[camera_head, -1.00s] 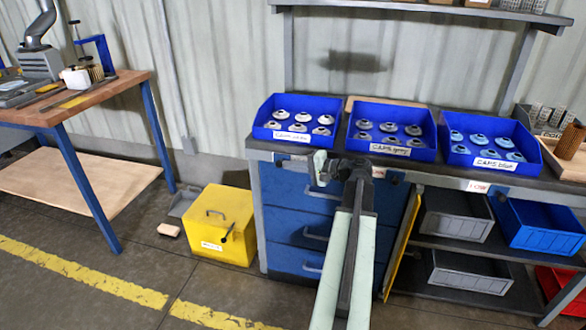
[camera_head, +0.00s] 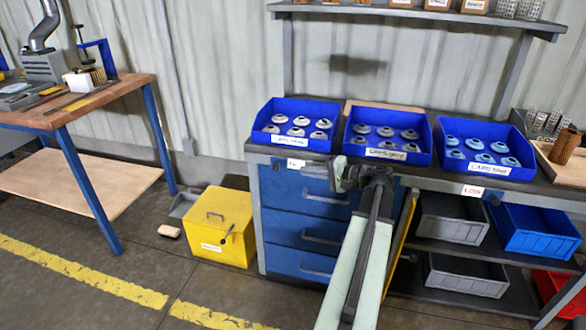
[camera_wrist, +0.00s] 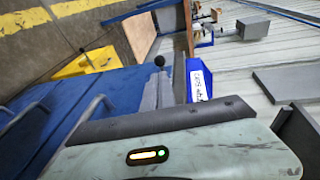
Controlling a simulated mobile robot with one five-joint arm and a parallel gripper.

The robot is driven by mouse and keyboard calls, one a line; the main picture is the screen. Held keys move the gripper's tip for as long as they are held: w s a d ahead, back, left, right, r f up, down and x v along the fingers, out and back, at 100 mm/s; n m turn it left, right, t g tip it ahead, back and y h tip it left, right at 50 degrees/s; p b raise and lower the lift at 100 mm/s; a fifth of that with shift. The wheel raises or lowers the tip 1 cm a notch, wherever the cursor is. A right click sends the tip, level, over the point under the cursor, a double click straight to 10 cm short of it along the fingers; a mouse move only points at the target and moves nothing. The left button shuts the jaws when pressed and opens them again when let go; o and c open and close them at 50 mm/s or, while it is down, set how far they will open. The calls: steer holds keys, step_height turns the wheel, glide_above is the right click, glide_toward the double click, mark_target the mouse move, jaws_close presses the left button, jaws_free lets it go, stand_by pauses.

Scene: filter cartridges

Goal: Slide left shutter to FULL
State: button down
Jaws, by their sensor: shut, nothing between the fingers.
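My gripper (camera_head: 342,174) is shut and empty in front of the bench's front edge, below the caps bins in the head view. A small white label (camera_head: 295,164) is on that edge to its left; its letters are too small to read surely. A small dark shape (camera_head: 277,163) shows just left of this label. In the wrist view a round black knob (camera_wrist: 159,61) stands out at the far end of the grey bench edge (camera_wrist: 152,92), apart from my gripper. The left shutter's plate cannot be told clearly.
A white label reading LOW (camera_head: 473,190) is on the bench edge farther right. Blue bins of caps (camera_head: 294,107) stand on top. Blue drawers with handles (camera_head: 310,205) lie below. A yellow box (camera_head: 222,226) stands on the floor at the left.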

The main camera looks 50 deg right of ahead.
steer(key=v, duration=0.5)
steer(key=shift+s+r+p, duration=0.1)
steer(key=shift+s+p, duration=0.2)
steer(key=shift+p, duration=0.05)
steer(key=shift+w, duration=0.1)
